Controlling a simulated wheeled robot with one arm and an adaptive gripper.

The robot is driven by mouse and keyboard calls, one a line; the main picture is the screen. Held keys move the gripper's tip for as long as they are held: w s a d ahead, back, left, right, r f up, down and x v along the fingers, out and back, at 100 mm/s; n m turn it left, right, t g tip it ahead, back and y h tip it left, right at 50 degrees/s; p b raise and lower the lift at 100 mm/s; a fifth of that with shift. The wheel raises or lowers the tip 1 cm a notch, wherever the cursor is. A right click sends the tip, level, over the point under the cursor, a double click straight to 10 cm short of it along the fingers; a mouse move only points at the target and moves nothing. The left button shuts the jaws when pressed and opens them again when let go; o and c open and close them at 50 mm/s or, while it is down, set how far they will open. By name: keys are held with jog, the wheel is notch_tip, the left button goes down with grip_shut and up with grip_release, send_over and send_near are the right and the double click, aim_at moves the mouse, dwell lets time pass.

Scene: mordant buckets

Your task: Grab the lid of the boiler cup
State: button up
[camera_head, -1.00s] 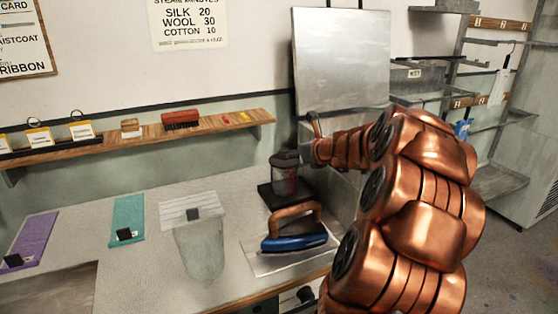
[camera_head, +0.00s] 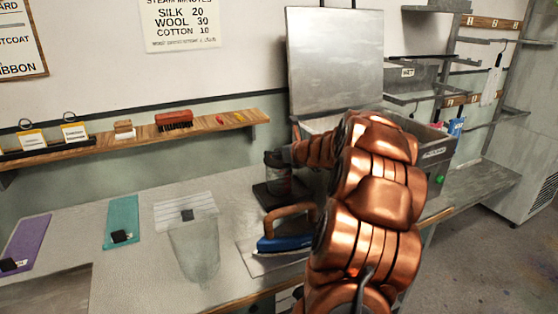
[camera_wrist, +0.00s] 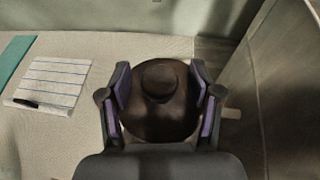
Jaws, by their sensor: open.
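The boiler cup (camera_head: 279,184) is a dark, jar-like vessel standing on a dark square base on the worktop. Its dark round lid (camera_wrist: 158,108) with a raised knob (camera_wrist: 159,80) fills the middle of the wrist view. My gripper (camera_wrist: 160,88) is open, with one purple-padded finger on each side of the lid and knob. I cannot tell whether the pads touch the lid. In the head view my copper arm reaches in from the right and hides part of the cup and most of the gripper.
A blue iron (camera_head: 284,243) with a wooden handle sits just in front of the cup. A clear container (camera_head: 195,250) and a lined card (camera_head: 186,210) lie to the left. A metal panel (camera_head: 335,60) rises behind. A grey box (camera_head: 436,155) stands at right.

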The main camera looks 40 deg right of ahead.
grip_shut()
dwell(0.5)
jog(key=shift+r, duration=0.1)
